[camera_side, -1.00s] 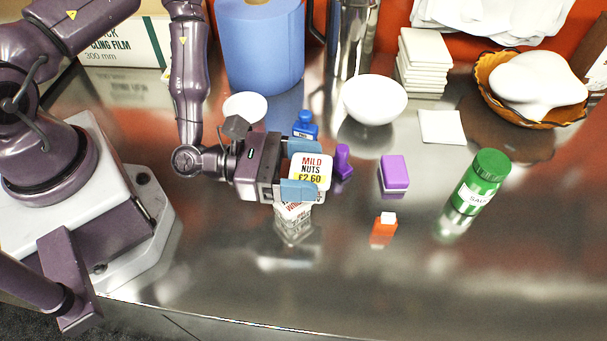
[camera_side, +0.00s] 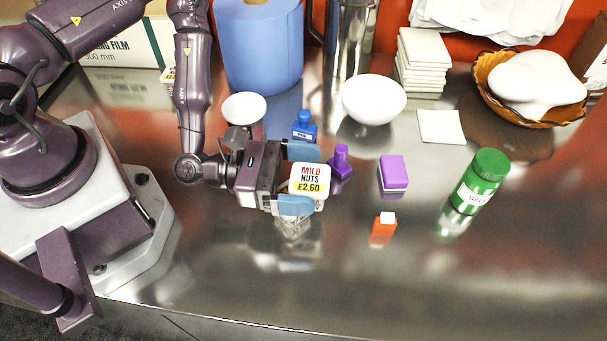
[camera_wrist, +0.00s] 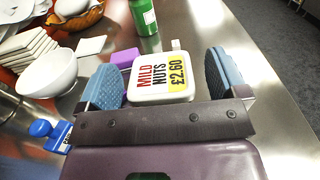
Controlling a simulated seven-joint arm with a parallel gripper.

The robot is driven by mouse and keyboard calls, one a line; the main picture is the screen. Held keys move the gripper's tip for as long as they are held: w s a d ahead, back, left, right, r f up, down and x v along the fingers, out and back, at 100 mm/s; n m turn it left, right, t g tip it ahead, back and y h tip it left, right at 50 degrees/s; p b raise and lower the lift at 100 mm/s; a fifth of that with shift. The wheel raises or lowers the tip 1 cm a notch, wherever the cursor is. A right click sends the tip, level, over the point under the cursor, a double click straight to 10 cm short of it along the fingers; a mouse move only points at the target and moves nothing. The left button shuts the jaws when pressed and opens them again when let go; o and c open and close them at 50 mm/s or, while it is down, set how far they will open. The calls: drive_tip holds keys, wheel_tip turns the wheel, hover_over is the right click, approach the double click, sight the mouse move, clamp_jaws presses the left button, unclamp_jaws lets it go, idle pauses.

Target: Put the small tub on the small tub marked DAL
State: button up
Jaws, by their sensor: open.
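A small tub with a white lid printed "MILD NUTS £2.60" (camera_side: 310,179) sits between the fingers of my gripper (camera_side: 299,179) in the side view. My gripper is open around it. In the wrist view the same tub (camera_wrist: 162,78) lies between the two blue fingers (camera_wrist: 166,82), with a gap on each side. Below it in the side view is a clear, greyish shape, partly behind the near finger; I cannot tell whether it is another tub or a reflection. No DAL marking is readable in either view.
A blue bottle (camera_side: 304,127), purple bottle (camera_side: 341,162), purple box (camera_side: 394,172) and orange block (camera_side: 383,226) stand close by. White bowls (camera_side: 374,99), a green shaker (camera_side: 482,178) and blue roll (camera_side: 262,45) stand farther off. The front steel counter is clear.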

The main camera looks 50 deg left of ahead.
drive_tip(key=v, duration=0.7)
drive_tip(key=shift+s+a, duration=0.1)
drive_tip(key=shift+s, duration=0.05)
drive_tip(key=w+a+r+m+g+y, duration=0.35)
drive_tip(key=w+a+m+y, duration=0.45)
drive_tip(key=w+m, duration=0.4)
drive_tip(key=s+a+r+m+g+y, duration=0.1)
drive_tip(key=a+r+m+y, duration=0.3)
drive_tip(key=a+r+m, duration=0.4)
drive_tip(key=s+d+r+m+g, duration=0.2)
drive_tip(key=s+r+m, duration=0.5)
drive_tip(key=s+r, duration=0.8)
drive_tip(key=shift+s+d+g+y, duration=0.3)
drive_tip(key=shift+s+g, duration=0.05)
drive_tip(key=shift+g, duration=0.1)
